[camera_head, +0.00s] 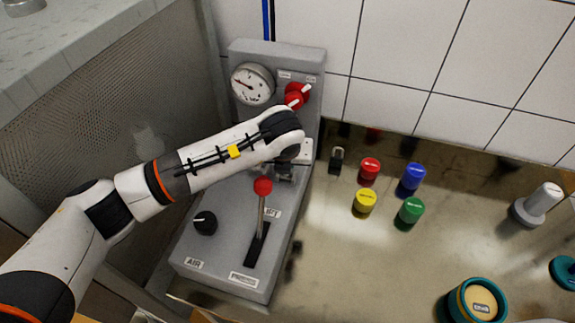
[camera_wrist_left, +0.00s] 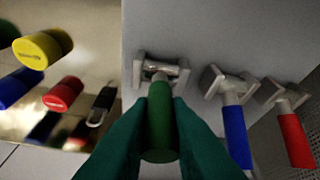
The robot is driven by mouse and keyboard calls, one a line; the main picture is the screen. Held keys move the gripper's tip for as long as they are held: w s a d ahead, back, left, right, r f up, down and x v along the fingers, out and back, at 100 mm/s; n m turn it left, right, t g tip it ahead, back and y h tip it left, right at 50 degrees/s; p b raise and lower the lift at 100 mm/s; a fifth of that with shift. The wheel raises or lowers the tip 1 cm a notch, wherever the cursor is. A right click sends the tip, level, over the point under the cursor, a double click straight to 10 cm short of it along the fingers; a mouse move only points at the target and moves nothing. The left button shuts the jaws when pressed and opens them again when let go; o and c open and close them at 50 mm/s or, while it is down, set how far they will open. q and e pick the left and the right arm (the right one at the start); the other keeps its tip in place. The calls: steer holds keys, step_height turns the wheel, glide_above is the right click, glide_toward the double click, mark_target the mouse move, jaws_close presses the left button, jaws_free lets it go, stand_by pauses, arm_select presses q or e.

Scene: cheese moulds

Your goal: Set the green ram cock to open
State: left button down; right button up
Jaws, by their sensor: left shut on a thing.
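The green ram cock (camera_wrist_left: 161,125) shows in the left wrist view, its green handle pointing toward the bottom of the picture from a metal body on the grey panel. My left gripper (camera_wrist_left: 158,142), with dark green fingers, is shut on this handle. To its right are a cock with a blue handle (camera_wrist_left: 235,137) and one with a red handle (camera_wrist_left: 295,140), both pointing downward. In the head view my left arm reaches across the grey press console (camera_head: 215,258) and hides the green cock and most of the gripper. My right gripper is not in view.
The console carries a gauge (camera_head: 252,84), a red knob (camera_head: 296,95), a black knob (camera_head: 205,223) and a red-topped lever (camera_head: 262,187). Red (camera_head: 370,168), blue (camera_head: 413,177), yellow (camera_head: 366,201) and green (camera_head: 410,211) capped pieces stand to its right, near a small black padlock-like thing (camera_head: 337,160).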

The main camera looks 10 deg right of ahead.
arm_select(q)
steer(key=shift+t, duration=0.3)
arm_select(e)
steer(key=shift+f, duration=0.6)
arm_select(q)
steer(key=shift+r, duration=0.1)
steer(key=c, duration=1.4)
jaws_free()
steer(key=shift+s, duration=0.1)
steer(key=shift+o, duration=0.2)
